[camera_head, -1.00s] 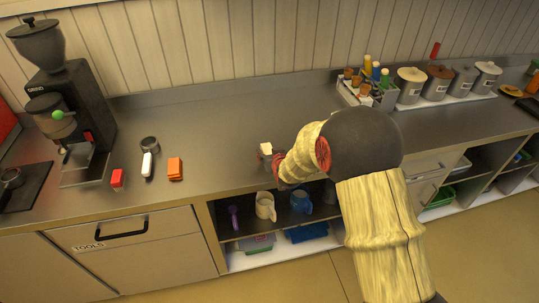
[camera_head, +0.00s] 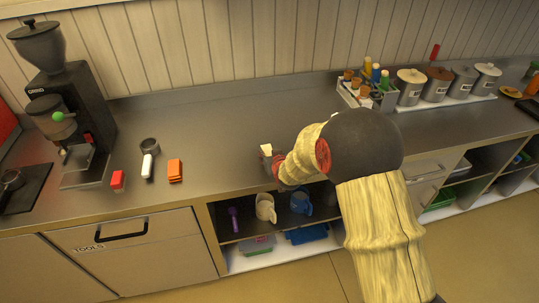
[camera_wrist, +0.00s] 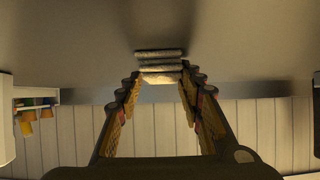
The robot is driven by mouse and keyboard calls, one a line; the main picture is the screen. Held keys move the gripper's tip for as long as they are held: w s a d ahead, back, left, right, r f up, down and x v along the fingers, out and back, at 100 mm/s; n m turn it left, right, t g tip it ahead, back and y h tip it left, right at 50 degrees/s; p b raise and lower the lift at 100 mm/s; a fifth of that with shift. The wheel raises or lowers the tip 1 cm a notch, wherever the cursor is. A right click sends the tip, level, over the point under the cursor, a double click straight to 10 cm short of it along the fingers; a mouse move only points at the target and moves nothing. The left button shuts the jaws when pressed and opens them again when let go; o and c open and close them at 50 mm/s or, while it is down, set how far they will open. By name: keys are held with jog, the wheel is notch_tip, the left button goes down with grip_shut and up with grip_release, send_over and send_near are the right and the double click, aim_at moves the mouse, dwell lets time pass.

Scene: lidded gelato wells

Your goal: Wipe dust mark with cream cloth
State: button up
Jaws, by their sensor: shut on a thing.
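The cream cloth (camera_head: 266,150) is a small folded pad at the front part of the steel counter, just left of my arm's end. In the wrist view the cloth (camera_wrist: 160,67) shows as stacked pale folds between my fingertips. My gripper (camera_wrist: 160,76) is shut on it. In the head view my gripper is mostly hidden behind my forearm. The cloth is at or very near the counter top; I cannot tell if it touches. I cannot make out a dust mark in either view.
An orange folded cloth (camera_head: 175,171), a white-handled tool (camera_head: 148,164) and a red object (camera_head: 117,180) lie left on the counter (camera_head: 215,125) beside a black grinder (camera_head: 65,95). A bottle caddy (camera_head: 365,95) and lidded canisters (camera_head: 437,85) stand back right. Mid-counter is clear.

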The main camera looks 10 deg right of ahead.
jog(key=shift+c, duration=0.8)
jog(key=shift+r+p, duration=1.25)
jog(key=shift+r, duration=1.75)
